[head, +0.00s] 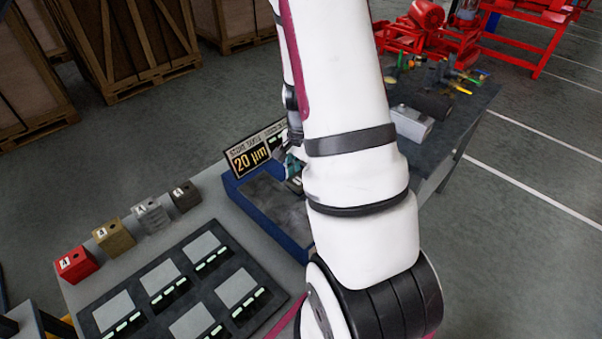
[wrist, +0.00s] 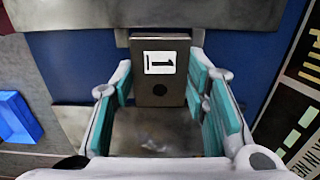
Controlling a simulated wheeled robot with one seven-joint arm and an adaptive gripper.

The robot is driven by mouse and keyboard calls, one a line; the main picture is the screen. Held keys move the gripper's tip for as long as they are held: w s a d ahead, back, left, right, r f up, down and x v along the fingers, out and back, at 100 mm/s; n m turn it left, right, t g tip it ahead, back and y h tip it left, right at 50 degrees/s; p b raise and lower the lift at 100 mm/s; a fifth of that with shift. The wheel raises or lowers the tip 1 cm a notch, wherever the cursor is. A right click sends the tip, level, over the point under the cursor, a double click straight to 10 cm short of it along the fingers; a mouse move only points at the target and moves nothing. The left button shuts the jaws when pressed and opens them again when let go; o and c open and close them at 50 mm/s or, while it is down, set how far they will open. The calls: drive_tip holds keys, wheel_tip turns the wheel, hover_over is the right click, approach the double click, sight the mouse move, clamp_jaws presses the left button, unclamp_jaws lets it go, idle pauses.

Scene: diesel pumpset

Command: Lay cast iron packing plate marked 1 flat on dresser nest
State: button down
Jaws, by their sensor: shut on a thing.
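The packing plate (wrist: 158,88) shows in the wrist view as a dark grey-brown block. It has a white label reading an underlined 1 and a dark round hole below it. My gripper (wrist: 161,78) has its teal pads on either side of the plate and is shut on it. In the head view my gripper (head: 291,165) is mostly hidden behind my arm, over the blue-framed station (head: 262,222) with a grey top. I cannot tell which part of it is the dresser nest, or whether the plate touches it.
A sign reading 20 µm (head: 250,158) stands at the station's back edge. Several labelled blocks, including a red one (head: 76,264), line the table's left. A black panel (head: 255,315) with grey pads lies in front. Another bench (head: 465,108) with tools stands behind right.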

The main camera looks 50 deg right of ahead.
drive_tip(key=shift+f, duration=0.15)
drive_tip(key=c, duration=0.8)
unclamp_jaws()
drive_tip(key=shift+c, duration=0.2)
wheel_tip(320, 180, up, 12)
wheel_tip(320, 180, up, 6)
drive_tip(key=p, duration=0.3)
